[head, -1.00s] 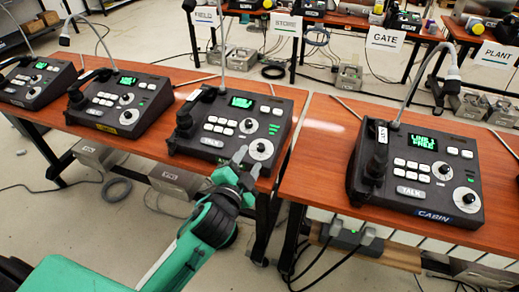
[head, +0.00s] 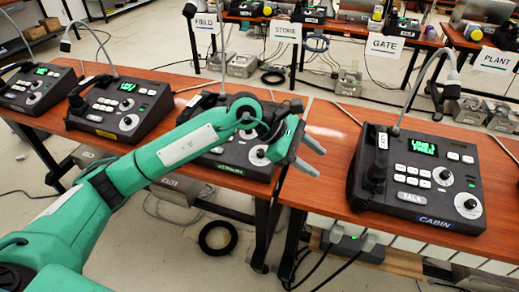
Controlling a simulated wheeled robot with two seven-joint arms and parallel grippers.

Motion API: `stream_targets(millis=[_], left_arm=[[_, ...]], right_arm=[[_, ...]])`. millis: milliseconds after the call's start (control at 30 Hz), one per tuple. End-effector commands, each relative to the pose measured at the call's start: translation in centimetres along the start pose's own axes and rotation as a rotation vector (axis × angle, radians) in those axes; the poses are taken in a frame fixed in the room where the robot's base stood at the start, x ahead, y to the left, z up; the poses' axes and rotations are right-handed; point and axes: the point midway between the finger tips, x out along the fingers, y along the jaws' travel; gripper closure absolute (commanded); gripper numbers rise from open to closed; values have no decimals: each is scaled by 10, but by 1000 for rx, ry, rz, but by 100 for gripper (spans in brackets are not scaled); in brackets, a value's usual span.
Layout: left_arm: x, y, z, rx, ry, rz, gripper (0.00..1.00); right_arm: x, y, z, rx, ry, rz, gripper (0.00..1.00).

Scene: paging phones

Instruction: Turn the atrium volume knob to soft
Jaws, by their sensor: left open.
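The atrium console (head: 262,174) is the dark paging phone with a green front label, at the right end of the left wooden table. My left arm crosses over it and hides most of its top, including the display and upper knob. Its lower white-ringed knob (head: 259,153) shows just left of my gripper. I cannot read which way the knob points. My left gripper (head: 314,158) is open and empty, above the gap between the tables, with its fingers pointing right. It looks apart from the knob. My right gripper is not in view.
The cabin console (head: 425,185) stands on the right table (head: 335,185), with a gooseneck microphone (head: 425,85). Two more consoles stand to the left; the nearer one (head: 120,105) is beside my arm. A black ring (head: 217,237) lies on the floor. More labelled stations stand behind.

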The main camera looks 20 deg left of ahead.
Motion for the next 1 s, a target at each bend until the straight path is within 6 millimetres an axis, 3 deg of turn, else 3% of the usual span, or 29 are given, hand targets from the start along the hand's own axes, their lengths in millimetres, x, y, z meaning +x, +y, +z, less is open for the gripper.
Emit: stream_targets(millis=[100, 200, 333, 467, 667, 1000], left_arm=[[-37, 26, -47, 124, 315, -22, 54], [-74, 43, -78, 179, 539, -44, 54], [-115, 57, -102, 205, 740, -67, 54], [-136, 62, -112, 207, 836, -81, 54], [-128, 63, -127, 206, 851, -88, 54], [-80, 62, -179, 204, 847, -88, 54]], right_arm=[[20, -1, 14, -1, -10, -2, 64], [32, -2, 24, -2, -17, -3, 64], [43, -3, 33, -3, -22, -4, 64], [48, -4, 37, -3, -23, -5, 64], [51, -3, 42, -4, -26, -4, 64], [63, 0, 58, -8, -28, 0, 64]])
